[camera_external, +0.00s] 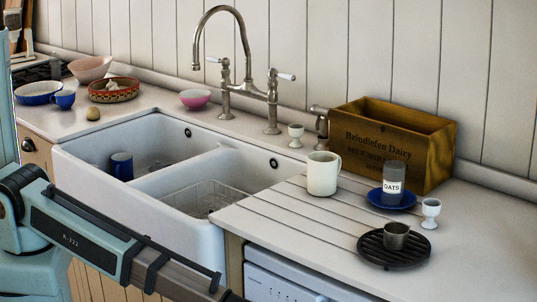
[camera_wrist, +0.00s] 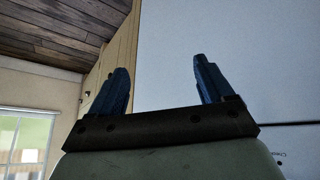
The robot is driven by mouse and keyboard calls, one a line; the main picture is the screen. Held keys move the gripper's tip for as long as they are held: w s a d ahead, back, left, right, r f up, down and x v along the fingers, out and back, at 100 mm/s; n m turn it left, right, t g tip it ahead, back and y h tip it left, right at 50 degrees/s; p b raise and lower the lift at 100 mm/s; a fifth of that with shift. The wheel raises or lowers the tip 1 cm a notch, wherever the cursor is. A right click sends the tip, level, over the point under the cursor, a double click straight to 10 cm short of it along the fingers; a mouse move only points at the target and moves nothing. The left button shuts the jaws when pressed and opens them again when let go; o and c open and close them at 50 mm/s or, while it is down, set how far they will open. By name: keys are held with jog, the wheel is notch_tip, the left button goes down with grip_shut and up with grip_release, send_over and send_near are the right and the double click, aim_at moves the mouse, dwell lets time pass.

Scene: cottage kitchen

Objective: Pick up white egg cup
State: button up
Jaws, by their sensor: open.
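A white egg cup (camera_external: 431,212) stands upright on the counter at the right, beside a dark blue plate (camera_external: 405,204). A second white egg cup (camera_external: 296,135) stands at the back of the counter, between the tap and the wooden crate. My gripper (camera_wrist: 163,82) shows in the wrist view with its two blue fingers wide apart and nothing between them. In the external view my arm crosses the lower left and the gripper itself is out of frame. No egg cup shows in the wrist view.
A cream mug (camera_external: 323,174), an oats jar (camera_external: 392,184) on the blue plate, and a metal cup (camera_external: 396,236) on a black trivet (camera_external: 376,256) stand near the right egg cup. A wooden crate (camera_external: 440,152) stands behind. The right front counter is clear. The double sink (camera_external: 75,172) lies left.

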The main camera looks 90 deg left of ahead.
jog(key=w+d+r+t+h, duration=0.2)
jog(key=w+d+r, duration=0.4)
jog(key=d+r, duration=0.4)
jog(key=w+d+r+n+t+h, duration=0.1)
jog(key=w+d+r, duration=0.15)
jog(key=r, duration=0.55)
jog(key=w+d+r+t, duration=0.1)
jog(key=w+d+r, duration=0.15)
jog(key=r, duration=0.55)
notch_tip(320, 180, up, 16)
jog(key=r+n+g+y, duration=0.1)
jog(key=n+g+y, duration=0.2)
jog(key=g+y, duration=0.3)
send_over(433, 209)
jog(key=s+a, duration=0.1)
jog(key=s, duration=0.3)
jog(key=x, duration=0.8)
jog(key=shift+s+d+f, duration=0.1)
jog(key=shift+s+f, duration=0.05)
jog(key=shift+f, duration=0.25)
jog(key=shift+m, duration=0.3)
jog(key=shift+d+x, duration=0.15)
jog(key=shift+x, duration=1.15)
jog(key=shift+d+x, duration=0.1)
jog(key=shift+x, duration=1.2)
jog(key=c, duration=1.1)
